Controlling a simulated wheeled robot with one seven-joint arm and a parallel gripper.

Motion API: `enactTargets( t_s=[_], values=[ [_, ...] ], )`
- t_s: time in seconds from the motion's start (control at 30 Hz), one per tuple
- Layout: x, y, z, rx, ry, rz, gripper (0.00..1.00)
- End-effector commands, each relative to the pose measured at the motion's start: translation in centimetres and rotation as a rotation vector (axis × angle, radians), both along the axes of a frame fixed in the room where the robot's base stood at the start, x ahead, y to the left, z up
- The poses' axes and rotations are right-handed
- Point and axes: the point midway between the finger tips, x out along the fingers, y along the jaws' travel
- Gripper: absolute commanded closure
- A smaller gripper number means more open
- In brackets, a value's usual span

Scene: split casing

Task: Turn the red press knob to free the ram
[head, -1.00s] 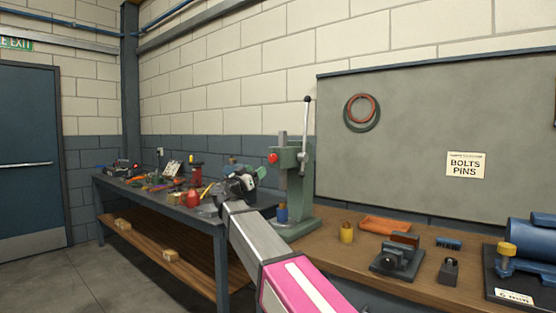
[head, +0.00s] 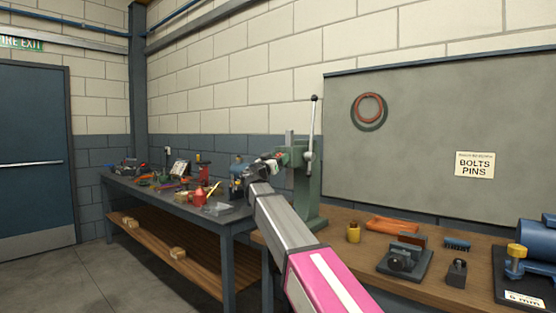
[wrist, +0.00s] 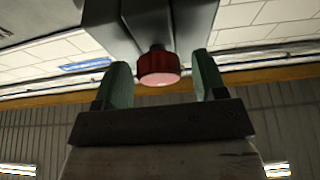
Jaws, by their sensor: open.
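The red press knob (wrist: 158,67) shows in the wrist view, on the underside of a grey block as pictured there. My gripper (wrist: 159,62) is open, with one green finger on each side of the knob. Gaps show between the fingers and the knob, so it is not gripped. In the head view my gripper (head: 268,164) is at the left front of the green press (head: 309,190) and largely covers the knob there. The press lever (head: 312,130) stands upright. The lower ram area is hidden behind my arm.
The wooden bench holds a yellow pot (head: 353,233), an orange tray (head: 391,225), a dark vise-like block (head: 404,260) and a blue motor (head: 540,238). A second bench (head: 170,195) at the left carries mixed tools. Open floor lies at the lower left.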

Motion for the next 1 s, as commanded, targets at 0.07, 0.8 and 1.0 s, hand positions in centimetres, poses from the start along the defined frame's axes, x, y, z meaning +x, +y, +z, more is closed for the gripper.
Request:
enactTargets(
  t_s=[0.07, 0.8, 1.0],
  values=[
    [0.02, -0.02, 0.01, 0.000, 0.000, 0.000, 0.35],
    [-0.07, -0.06, -0.01, -0.057, 0.045, 0.000, 0.81],
    [-0.12, -0.12, -0.01, -0.165, 0.128, -0.001, 0.81]
  ],
)
